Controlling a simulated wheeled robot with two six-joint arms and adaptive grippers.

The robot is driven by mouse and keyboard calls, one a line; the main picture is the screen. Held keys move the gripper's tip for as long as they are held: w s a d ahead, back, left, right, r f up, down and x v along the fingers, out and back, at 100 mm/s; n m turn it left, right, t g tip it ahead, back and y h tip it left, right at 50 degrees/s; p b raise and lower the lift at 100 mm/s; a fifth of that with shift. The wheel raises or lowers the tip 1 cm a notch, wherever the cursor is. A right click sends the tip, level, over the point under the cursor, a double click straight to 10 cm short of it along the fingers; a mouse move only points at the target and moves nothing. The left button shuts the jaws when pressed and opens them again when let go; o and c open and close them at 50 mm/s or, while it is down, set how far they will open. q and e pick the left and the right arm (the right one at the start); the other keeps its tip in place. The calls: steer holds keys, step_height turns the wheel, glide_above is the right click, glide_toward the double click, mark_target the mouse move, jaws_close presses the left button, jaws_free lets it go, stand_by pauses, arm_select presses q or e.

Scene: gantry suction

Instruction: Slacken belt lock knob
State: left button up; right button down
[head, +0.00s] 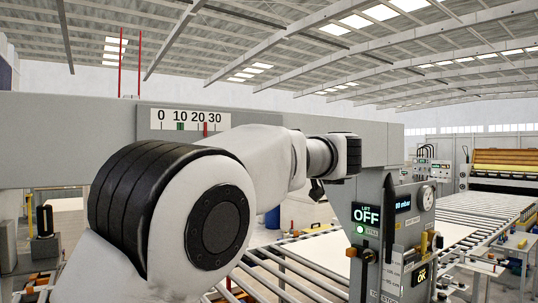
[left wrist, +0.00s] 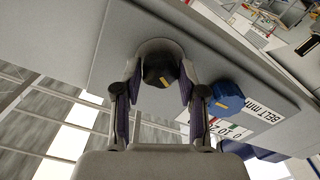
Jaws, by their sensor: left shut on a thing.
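In the left wrist view, a round black knob (left wrist: 158,68) with a yellow mark sits on a grey panel (left wrist: 120,45). My left gripper (left wrist: 160,82) is shut on this black knob, one finger on each side. A blue knob (left wrist: 227,97) sits just right of the right finger, apart from it. A white scale plate marked "BELT mm" (left wrist: 262,118) lies beside the blue knob. In the head view, my left arm reaches across the grey beam; the black knob and the fingers' grip are hidden there. My right gripper is not in view.
A scale (head: 185,118) reading 0 to 30, with green and red marks, is on the grey beam (head: 70,130). A control post (head: 385,245) with an "OFF" display (head: 367,215) and a gauge stands right of my arm. A roller conveyor (head: 470,217) runs behind it.

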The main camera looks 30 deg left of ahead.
arm_select(q)
steer(key=shift+n, duration=1.1)
steer(key=shift+r, duration=0.1)
steer(key=o, duration=0.9)
steer(key=shift+o, duration=1.2)
steer(key=shift+a, duration=0.1)
steer(key=v, duration=1.1)
steer(key=shift+d, duration=0.35)
